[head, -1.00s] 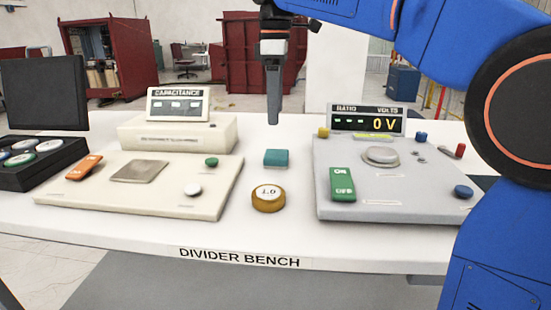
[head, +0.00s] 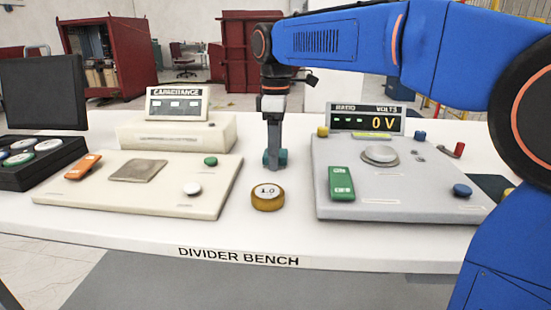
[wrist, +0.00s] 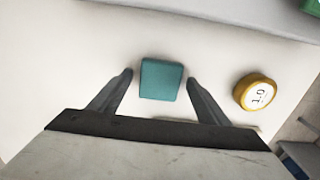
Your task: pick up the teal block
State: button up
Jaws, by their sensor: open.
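The teal block (wrist: 161,79) lies on the white bench top between the two instrument panels. In the wrist view it sits between the tips of my open gripper (wrist: 159,80), with a gap on each side. In the head view my gripper (head: 274,160) points straight down over the block (head: 283,157), and its finger hides most of the block. The jaws hold nothing.
A round brass weight marked 1.0 (head: 267,197) stands just in front of the block. The cream capacitance panel (head: 120,197) is on the left and the grey ratio panel (head: 400,200) is on the right. Bare bench (head: 235,235) lies in front.

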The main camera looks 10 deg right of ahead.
jog(key=shift+f, duration=0.15)
jog(key=c, duration=1.2)
jog(key=shift+o, duration=0.2)
notch_tip(320, 180, up, 10)
